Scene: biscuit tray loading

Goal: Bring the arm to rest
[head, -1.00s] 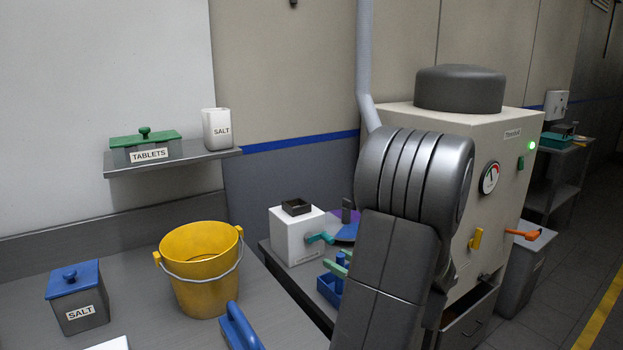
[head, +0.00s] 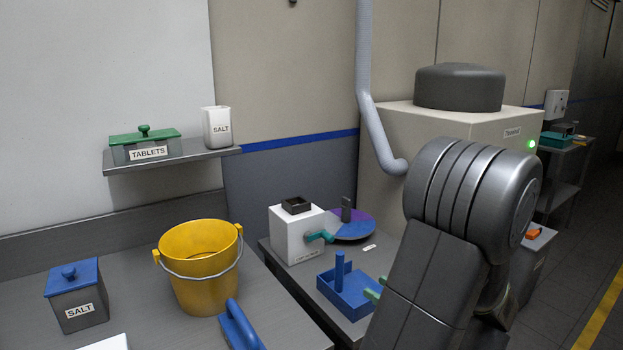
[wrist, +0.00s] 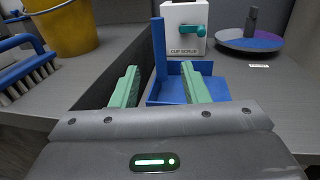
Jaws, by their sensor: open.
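My gripper (wrist: 160,88) shows in the wrist view with its two green fingers apart and nothing between them. Beyond the fingers is a blue tray (wrist: 190,74) with an upright post at its left; I cannot tell the exact gap to it. In the head view my arm rises at the right of centre, and only bits of the green fingers show beside the blue tray (head: 348,297). The rest of the gripper is hidden behind my arm.
A white dispenser box (head: 295,235) and a purple-and-blue disc (head: 353,226) stand behind the tray. A yellow bucket (head: 200,280), a blue-lidded salt box (head: 78,305) and a blue-handled brush (head: 238,326) are on the left counter. A large machine (head: 395,135) stands behind my arm.

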